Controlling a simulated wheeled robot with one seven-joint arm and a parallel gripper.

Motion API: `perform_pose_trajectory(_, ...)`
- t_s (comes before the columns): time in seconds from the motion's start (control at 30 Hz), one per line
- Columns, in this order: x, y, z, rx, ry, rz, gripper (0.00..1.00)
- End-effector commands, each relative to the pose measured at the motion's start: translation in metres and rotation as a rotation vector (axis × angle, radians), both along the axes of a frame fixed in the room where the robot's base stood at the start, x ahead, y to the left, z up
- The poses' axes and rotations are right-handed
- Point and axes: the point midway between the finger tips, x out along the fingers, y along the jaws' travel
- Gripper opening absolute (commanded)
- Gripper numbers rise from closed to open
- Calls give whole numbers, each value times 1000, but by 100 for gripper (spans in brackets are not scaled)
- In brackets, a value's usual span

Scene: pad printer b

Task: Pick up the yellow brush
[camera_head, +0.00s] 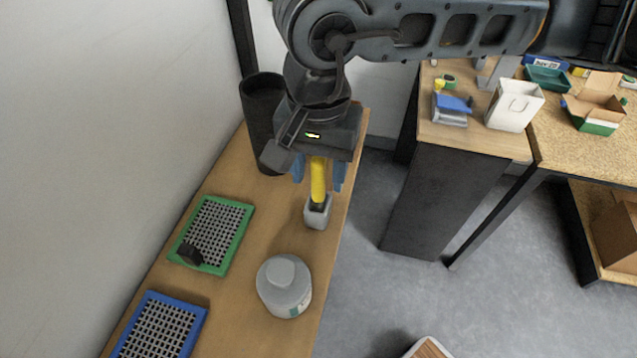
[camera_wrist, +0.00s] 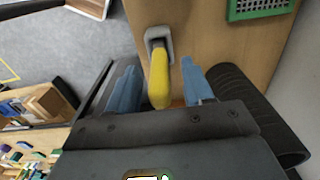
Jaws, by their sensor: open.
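The yellow brush (camera_head: 318,180) stands upright with its lower end in a small grey holder (camera_head: 317,213) near the right edge of the wooden bench (camera_head: 262,232). In the wrist view the brush (camera_wrist: 159,80) points up toward the camera from the holder (camera_wrist: 157,36). My gripper (camera_head: 319,180) is above the holder, with its blue fingers apart on either side of the yellow handle. In the wrist view the gripper (camera_wrist: 163,88) is open around the brush, with gaps visible at both sides. The upper end of the handle is hidden by my gripper in the head view.
A black cylindrical bin (camera_head: 262,110) stands close behind and left of my gripper. A green-framed mesh tray (camera_head: 240,232), a blue-framed mesh tray (camera_head: 147,300) and a grey lidded container (camera_head: 285,288) are on the bench. A wall rises at left; open floor lies right.

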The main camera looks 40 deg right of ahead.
Motion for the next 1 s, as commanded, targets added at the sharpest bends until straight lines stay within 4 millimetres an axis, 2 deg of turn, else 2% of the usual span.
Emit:
perform_pose_trajectory(0.17, 0, 0, 0, 0, 0, 0, 51)
perform_pose_trajectory(0.7, 0, 0, 0, 0, 0, 1, 0)
perform_pose_trajectory(1.0, 0, 0, 1, 0, 0, 1, 0)
